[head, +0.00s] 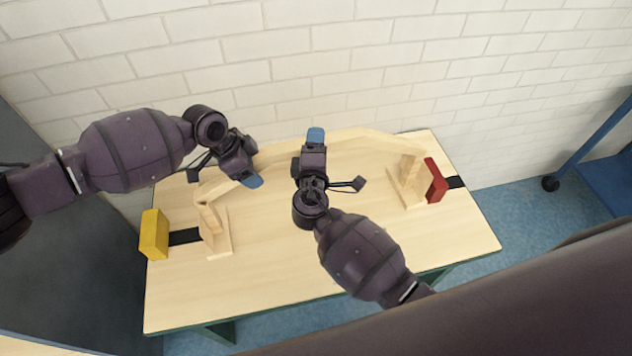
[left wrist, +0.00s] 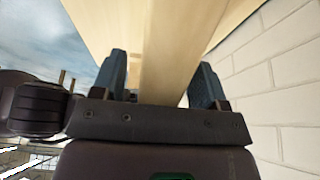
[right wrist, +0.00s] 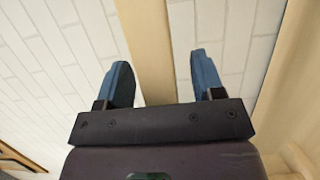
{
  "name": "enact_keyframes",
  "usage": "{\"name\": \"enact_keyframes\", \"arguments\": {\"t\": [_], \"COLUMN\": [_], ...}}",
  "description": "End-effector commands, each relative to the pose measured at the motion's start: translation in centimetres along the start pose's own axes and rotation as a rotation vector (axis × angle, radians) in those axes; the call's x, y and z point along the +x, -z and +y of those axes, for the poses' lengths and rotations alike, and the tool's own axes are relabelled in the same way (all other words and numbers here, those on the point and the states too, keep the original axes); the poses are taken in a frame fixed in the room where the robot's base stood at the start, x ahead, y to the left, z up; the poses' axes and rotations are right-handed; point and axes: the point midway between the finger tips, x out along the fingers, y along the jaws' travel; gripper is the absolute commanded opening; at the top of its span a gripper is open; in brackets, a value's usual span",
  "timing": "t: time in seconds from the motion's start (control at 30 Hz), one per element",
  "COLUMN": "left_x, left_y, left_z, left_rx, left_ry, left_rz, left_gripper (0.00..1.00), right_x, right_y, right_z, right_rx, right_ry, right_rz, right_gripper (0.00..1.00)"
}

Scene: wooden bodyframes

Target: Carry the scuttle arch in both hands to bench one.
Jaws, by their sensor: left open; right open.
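The scuttle arch (head: 350,138) is a long pale wooden arched beam along the back of the wooden bench. Its ends appear to meet two small wooden stands, the left stand (head: 222,243) and the right stand (head: 397,192). My left gripper (head: 252,166) is open at the arch's left part; in the left wrist view the arch (left wrist: 155,35) passes between its blue fingers. My right gripper (head: 316,140) is open near the arch's middle; in the right wrist view the arch (right wrist: 148,45) runs between its fingers with gaps. My grippers and arms hide parts of the arch.
A yellow block (head: 154,234) stands at the bench's left edge and a red block (head: 435,181) at its right, each beside a black strip. A white brick wall (head: 330,60) rises close behind. The bench top (head: 270,260) is clear in front. A blue wheeled frame (head: 598,140) stands far right.

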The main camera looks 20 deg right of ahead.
Motion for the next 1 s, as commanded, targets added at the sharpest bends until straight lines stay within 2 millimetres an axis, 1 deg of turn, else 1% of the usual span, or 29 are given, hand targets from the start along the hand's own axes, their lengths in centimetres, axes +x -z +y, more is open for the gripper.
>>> {"name": "enact_keyframes", "arguments": {"t": [0.1,0.37,0.4,0.47,0.7,0.8,0.83,1.0], "left_x": [0.36,0.41,0.41,0.4,0.39,0.38,0.38,0.37], "left_y": [-0.01,0.0,0.0,0.0,0.0,0.0,0.01,0.01], "left_z": [-0.02,-0.02,-0.02,-0.02,-0.02,-0.02,-0.03,-0.04], "left_rx": [0.0,0.0,0.0,0.0,0.0,0.0,0.0,0.0], "left_ry": [0.001,0.001,0.001,0.001,0.001,0.001,0.001,0.001], "left_rz": [0.0,0.0,0.0,0.0,0.0,0.0,0.0,0.0], "left_gripper": [0.67,0.67,0.64,0.55,0.18,0.03,0.0,0.0], "right_x": [0.42,0.45,0.45,0.44,0.42,0.42,0.42,0.41], "right_y": [0.0,-0.02,-0.01,-0.01,-0.01,0.0,0.0,0.0], "right_z": [0.07,0.05,0.06,0.05,0.05,0.04,0.04,0.04], "right_rx": [0.001,0.001,0.001,0.001,0.001,0.001,0.001,0.001], "right_ry": [-0.001,-0.001,-0.001,-0.001,-0.001,0.0,0.0,0.0], "right_rz": [0.0,-0.001,-0.001,-0.001,-0.001,-0.001,-0.001,-0.001], "right_gripper": [0.62,0.62,0.59,0.49,0.13,0.0,0.0,0.0]}}
